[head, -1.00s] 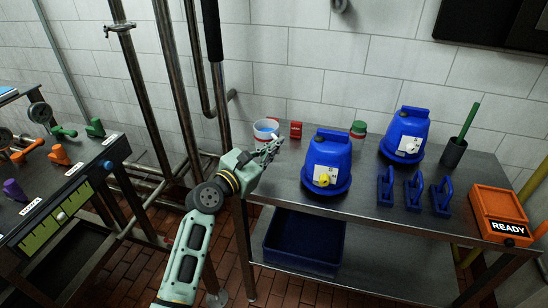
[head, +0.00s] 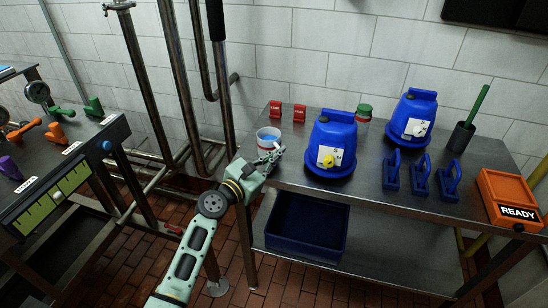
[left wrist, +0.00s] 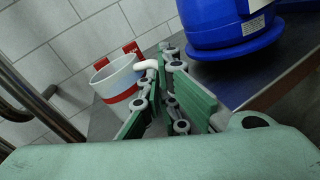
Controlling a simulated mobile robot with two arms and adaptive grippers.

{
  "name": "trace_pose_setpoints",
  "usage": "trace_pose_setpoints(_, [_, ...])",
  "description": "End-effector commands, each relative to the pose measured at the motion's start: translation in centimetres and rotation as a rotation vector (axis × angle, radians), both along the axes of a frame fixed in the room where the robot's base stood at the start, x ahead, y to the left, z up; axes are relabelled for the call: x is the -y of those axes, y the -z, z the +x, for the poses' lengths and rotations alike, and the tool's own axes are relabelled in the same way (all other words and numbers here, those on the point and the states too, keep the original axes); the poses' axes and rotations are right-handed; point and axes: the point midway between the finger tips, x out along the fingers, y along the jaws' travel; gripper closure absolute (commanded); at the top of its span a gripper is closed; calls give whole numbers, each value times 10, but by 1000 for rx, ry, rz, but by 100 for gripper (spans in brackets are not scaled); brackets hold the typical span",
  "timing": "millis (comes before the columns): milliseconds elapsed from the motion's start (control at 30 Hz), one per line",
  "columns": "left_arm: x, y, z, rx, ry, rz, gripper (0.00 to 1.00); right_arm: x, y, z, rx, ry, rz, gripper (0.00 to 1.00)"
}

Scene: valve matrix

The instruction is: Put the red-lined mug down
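The red-lined mug (head: 268,136) is white with a red band low on its side and blue inside. It is upright at the left end of the steel table (head: 375,198); I cannot tell whether its base touches the top. My left gripper (head: 274,158) reaches it from the front. In the left wrist view, the mug (left wrist: 116,78) has its white handle at the fingertips of my left gripper (left wrist: 165,62), which appear closed on it; the fingers partly hide the grip. My right gripper is not in view.
Two red blocks (head: 299,113) stand behind the mug. A blue bin (head: 306,226) sits on the lower shelf. Pipes rise at the left.

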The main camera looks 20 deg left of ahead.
Motion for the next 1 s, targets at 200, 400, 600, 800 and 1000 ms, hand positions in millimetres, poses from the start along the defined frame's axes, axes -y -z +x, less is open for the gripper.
trace_pose_setpoints(200, [0,0,0,0,0,-1,79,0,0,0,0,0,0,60])
trace_pose_setpoints(400, [0,0,0,0,0,0,77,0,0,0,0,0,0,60])
trace_pose_setpoints(600, [0,-1,-1,-1,0,0,77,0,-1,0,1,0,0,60])
trace_pose_setpoints(800, [-10,0,-25,-3,0,2,77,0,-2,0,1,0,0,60])
trace_pose_setpoints(1000, [-28,0,-65,-2,-1,2,77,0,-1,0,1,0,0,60])
